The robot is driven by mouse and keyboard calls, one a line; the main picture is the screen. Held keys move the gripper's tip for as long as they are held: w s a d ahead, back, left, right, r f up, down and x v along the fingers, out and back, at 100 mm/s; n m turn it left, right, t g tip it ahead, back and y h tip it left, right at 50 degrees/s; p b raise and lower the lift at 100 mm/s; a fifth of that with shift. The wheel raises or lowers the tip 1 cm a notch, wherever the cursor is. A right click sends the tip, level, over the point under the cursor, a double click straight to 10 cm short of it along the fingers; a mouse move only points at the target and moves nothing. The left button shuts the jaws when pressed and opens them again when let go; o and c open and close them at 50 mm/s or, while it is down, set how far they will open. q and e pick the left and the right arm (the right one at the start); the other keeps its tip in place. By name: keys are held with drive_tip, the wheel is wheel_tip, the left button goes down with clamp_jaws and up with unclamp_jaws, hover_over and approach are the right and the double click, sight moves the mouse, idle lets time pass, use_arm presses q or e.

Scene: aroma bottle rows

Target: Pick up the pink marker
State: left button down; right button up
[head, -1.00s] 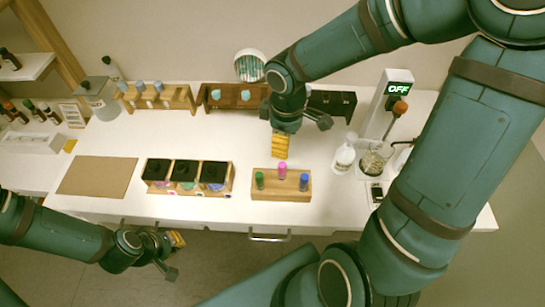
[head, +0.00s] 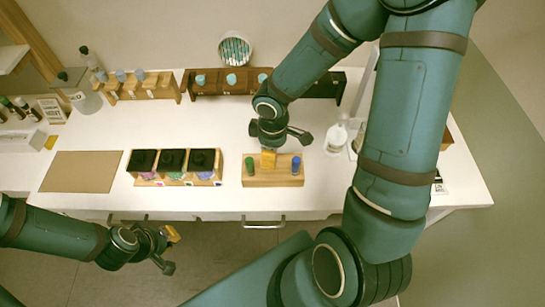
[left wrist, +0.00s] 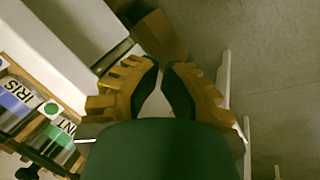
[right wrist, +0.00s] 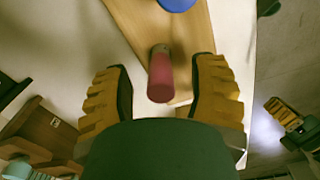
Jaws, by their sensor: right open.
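The pink marker (right wrist: 160,75) stands in a wooden block (head: 284,180) between a green marker (head: 250,165) and a blue marker (head: 296,164). In the head view my right gripper (head: 268,160) hides it from sight. In the right wrist view my right gripper (right wrist: 160,75) is open, with the marker's pink end in the gap between its fingers; I see no finger touching it. My left gripper (head: 174,234) hangs in front of the table's front edge. In the left wrist view its fingertips (left wrist: 163,66) nearly meet, with nothing between them.
Left of the block stands a wooden rack with several black-topped boxes (head: 172,160). A brown board (head: 82,172) lies farther left. Bottle racks (head: 235,82) line the back. A white bottle (head: 337,138) stands to the right. Bare white tabletop lies between these.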

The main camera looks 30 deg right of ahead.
drive_tip(key=shift+f, duration=0.6)
clamp_jaws()
drive_tip(key=shift+r, duration=0.1)
